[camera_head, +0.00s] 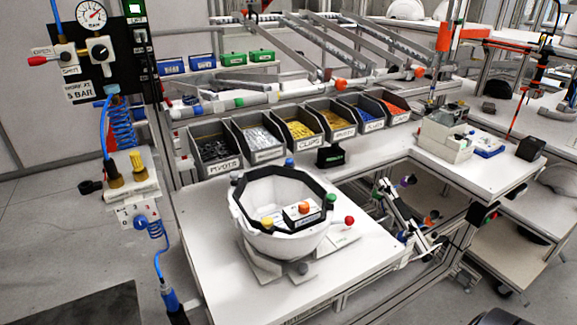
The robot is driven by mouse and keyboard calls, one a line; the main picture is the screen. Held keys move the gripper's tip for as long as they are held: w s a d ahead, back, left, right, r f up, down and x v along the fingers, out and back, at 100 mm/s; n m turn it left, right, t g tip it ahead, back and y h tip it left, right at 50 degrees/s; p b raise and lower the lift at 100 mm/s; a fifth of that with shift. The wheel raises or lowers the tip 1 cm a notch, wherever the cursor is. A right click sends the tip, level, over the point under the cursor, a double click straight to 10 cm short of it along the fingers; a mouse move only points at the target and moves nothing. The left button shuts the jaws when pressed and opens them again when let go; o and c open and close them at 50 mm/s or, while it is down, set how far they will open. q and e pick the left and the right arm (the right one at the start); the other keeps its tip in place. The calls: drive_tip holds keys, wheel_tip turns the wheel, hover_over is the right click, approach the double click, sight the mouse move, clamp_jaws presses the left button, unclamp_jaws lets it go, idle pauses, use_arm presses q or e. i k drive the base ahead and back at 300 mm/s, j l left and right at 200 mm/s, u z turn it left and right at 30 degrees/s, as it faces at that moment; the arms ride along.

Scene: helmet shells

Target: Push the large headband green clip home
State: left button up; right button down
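A white helmet shell (262,238) sits open side up on a grey fixture on the near workbench. A black headband (244,208) runs around the inside of its rim. A small green clip (331,198) shows at the right side of the rim. I cannot tell how deep it sits. A blue clip (289,162) is at the back of the rim and a yellow one (267,222) at the front left. An orange knob (304,207) shows on a black and white block inside the shell. Neither of my grippers can be made out in the head view.
A red knob (349,220) stands right of the shell. A row of grey parts bins (262,140) lines the back. An air panel (100,40) with blue hoses hangs at left. The bench (215,275) is clear left of the fixture. Metal hardware (405,215) crowds its right edge.

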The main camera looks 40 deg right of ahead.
sight(331, 197)
drive_tip(key=z, duration=1.4)
